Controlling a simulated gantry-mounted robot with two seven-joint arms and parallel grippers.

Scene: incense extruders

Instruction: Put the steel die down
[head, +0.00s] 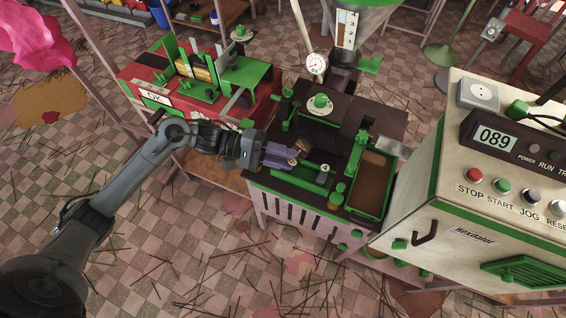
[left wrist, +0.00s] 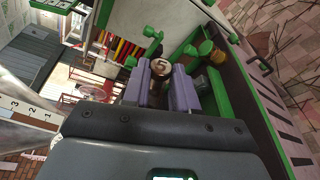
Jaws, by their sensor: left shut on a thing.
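My left gripper (head: 296,155) reaches in from the left over the dark top of the green-trimmed extruder bench (head: 390,122). Its purple fingers are shut on the steel die, a small brownish metal piece (head: 303,145). In the left wrist view the die (left wrist: 161,67) shows between the two fingers (left wrist: 162,90) with a round face marked 5. The fingers hide part of it. A green-edged slot with a round white 4 tag (head: 325,168) lies just right of the fingers. I cannot tell whether the die touches the bench. My right gripper is not in view.
A green-rimmed tray of brown material (head: 373,180) sits right of the gripper. Green clamps and a post (head: 320,103) stand behind. The control box (head: 490,170) reading 089 is at the right. A red machine (head: 190,80) stands at the back left.

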